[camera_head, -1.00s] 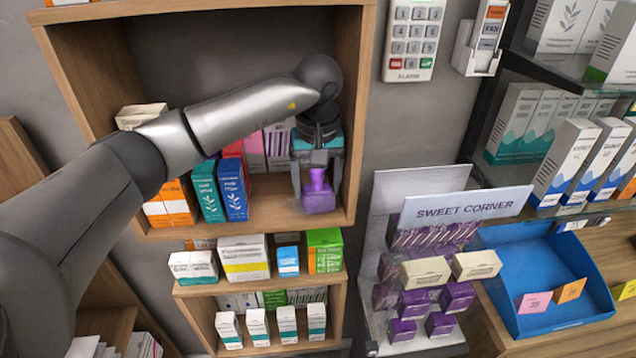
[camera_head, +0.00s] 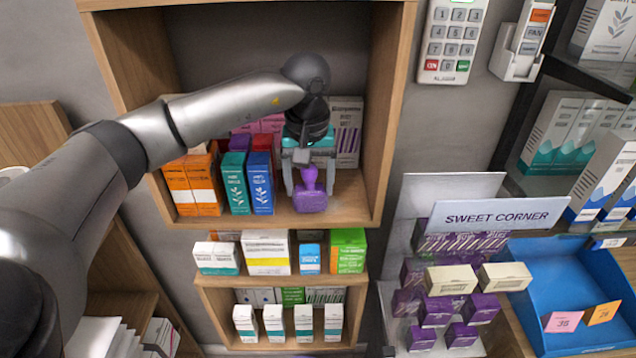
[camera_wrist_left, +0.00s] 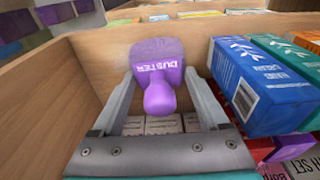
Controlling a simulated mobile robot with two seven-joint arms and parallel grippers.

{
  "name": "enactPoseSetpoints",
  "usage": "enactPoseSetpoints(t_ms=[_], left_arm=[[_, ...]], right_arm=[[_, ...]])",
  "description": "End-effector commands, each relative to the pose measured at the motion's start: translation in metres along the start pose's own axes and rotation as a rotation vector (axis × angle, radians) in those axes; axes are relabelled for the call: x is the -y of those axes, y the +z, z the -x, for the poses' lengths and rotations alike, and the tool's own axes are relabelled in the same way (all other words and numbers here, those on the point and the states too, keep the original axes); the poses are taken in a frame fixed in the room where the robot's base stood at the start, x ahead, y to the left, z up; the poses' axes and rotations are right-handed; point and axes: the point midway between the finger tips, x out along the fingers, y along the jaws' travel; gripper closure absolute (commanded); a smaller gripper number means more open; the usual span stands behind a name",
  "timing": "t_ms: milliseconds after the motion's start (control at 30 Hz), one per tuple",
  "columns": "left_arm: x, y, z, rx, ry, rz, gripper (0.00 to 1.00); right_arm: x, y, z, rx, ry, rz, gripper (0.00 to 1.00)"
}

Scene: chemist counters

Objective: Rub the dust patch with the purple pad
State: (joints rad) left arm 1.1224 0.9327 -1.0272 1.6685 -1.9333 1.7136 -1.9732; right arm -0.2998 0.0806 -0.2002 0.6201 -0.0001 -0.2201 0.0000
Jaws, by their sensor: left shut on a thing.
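The purple pad (camera_head: 310,199) has a knob handle and stands on the wooden shelf floor, near the front edge. In the left wrist view the pad (camera_wrist_left: 160,95) bears the word DUSTER, and a greyish-lilac part shows beyond the lettering. My left gripper (camera_head: 307,187) comes down from above, shut on the pad, with its fingers on either side of the handle. The dust patch cannot be made out clearly; the pad may hide it. My right gripper is not in view.
A blue box (camera_head: 261,188), a teal box (camera_head: 235,188) and orange boxes (camera_head: 193,190) stand left of the pad. A tall box (camera_head: 347,130) stands behind it. The shelf's right wall (camera_head: 388,120) is close. Some bare shelf floor (camera_head: 345,205) shows right of the pad.

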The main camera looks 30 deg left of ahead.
Motion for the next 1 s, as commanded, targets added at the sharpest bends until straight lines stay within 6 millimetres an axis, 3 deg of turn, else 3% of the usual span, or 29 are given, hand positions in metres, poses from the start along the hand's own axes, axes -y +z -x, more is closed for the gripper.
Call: enactPoseSetpoints(t_ms=[367, 1000], left_arm=[[0.005, 0.002, -0.001, 0.012, -0.018, 0.003, 0.93], [0.002, -0.007, 0.059, 0.005, -0.008, 0.002, 0.93]], right_arm=[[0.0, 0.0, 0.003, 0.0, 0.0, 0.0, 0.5], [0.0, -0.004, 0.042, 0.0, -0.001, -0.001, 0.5]])
